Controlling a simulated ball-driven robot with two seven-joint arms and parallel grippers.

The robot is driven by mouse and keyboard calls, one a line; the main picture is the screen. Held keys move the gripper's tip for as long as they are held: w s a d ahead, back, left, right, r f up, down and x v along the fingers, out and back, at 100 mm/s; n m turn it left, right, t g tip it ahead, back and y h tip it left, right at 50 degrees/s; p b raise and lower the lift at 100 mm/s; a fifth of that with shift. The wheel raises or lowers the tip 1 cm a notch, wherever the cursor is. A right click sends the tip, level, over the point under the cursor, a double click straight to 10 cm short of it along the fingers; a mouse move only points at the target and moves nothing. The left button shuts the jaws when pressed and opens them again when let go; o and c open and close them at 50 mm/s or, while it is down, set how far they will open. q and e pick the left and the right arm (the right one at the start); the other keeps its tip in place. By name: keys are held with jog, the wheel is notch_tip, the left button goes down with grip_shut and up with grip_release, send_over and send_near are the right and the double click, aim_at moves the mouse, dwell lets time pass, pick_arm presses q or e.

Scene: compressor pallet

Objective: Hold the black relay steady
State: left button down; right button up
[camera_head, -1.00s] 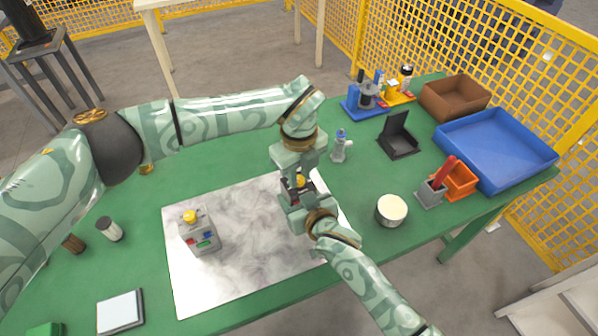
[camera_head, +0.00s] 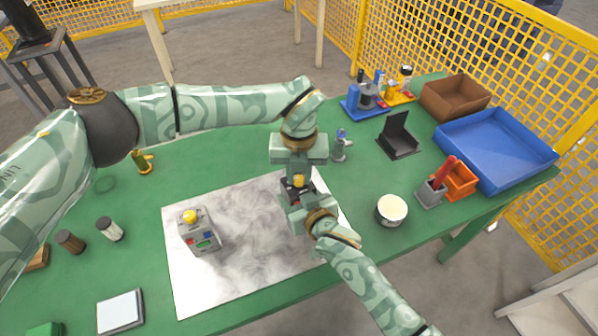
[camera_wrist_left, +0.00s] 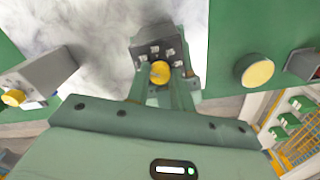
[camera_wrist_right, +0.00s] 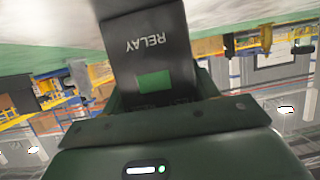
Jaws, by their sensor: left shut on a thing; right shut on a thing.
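The black relay (camera_head: 289,187) is between my two grippers over the right part of the pale marbled sheet. In the right wrist view it is a dark block marked RELAY with a green patch (camera_wrist_right: 155,82). My right gripper (camera_head: 298,200) is shut on its body from the front. My left gripper (camera_head: 298,176) comes from behind, its fingers shut around a yellow round knob (camera_wrist_left: 159,73) on the relay. Silver terminals show beside the knob in the left wrist view. The fingers hide part of the relay; I cannot tell whether it touches the sheet.
A grey box with a yellow button (camera_head: 202,235) stands on the marbled sheet (camera_head: 250,270). A round cream-topped tin (camera_head: 391,210) is to the right. A grey-blue figure-like part (camera_head: 340,145), a black stand (camera_head: 398,140) and a blue bin (camera_head: 497,150) stand behind.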

aim_at(299, 178)
pick_arm(q)
jog(key=shift+m, duration=0.6)
jog(key=c, duration=1.2)
grip_release()
notch_tip(299, 178, up, 12)
pick_arm(e)
jog(key=o, duration=1.3)
